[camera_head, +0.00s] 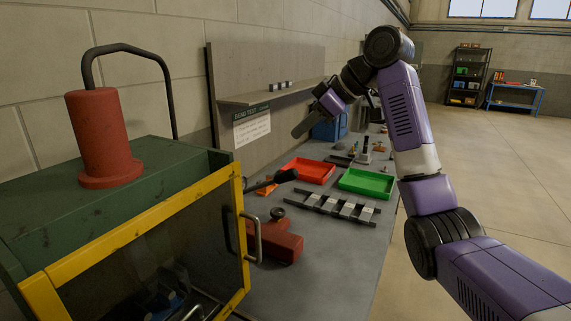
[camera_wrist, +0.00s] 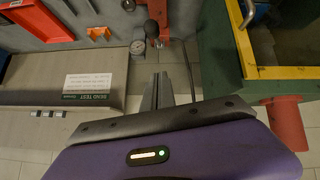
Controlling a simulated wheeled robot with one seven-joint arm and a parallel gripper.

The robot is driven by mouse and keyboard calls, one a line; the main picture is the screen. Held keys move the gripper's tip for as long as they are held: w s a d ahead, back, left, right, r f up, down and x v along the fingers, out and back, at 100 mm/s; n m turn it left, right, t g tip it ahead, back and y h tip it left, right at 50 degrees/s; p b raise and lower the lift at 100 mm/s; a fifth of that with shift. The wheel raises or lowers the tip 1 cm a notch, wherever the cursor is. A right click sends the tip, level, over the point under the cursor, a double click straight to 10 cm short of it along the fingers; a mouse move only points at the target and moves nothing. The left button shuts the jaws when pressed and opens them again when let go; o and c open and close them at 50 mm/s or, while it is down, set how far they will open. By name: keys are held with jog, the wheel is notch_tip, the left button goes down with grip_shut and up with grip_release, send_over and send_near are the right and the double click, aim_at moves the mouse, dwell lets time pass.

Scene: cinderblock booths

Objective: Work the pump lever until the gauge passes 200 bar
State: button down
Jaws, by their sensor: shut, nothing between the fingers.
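The red hand pump (camera_head: 280,243) sits on the grey bench beside the yellow-framed guard. Its lever has a black grip (camera_head: 286,175) that sticks out above the bench. My gripper (camera_head: 299,131) is shut and empty, raised above the bench near the back board and apart from the lever. Its fingers also show in the wrist view (camera_wrist: 157,87).
A green press with a yellow-framed guard (camera_head: 240,240) stands at left, a red cylinder (camera_head: 98,135) on top. A red tray (camera_head: 309,170), a green tray (camera_head: 366,182) and a slotted rack (camera_head: 330,205) lie on the bench. Open floor is at right.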

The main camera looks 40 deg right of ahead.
jog(key=shift+w, duration=0.1)
jog(key=p, duration=0.2)
send_over(286, 172)
jog(key=w+a, duration=0.2)
notch_tip(286, 172, down, 7)
jog(key=shift+s+d+f+p, duration=0.5)
jog(key=shift+d+f, duration=0.25)
jog(key=shift+f, duration=0.2)
jog(key=shift+s+d+f, duration=0.25)
jog(key=shift+s+f, duration=0.15)
jog(key=shift+f, duration=0.35)
jog(key=shift+f, duration=0.1)
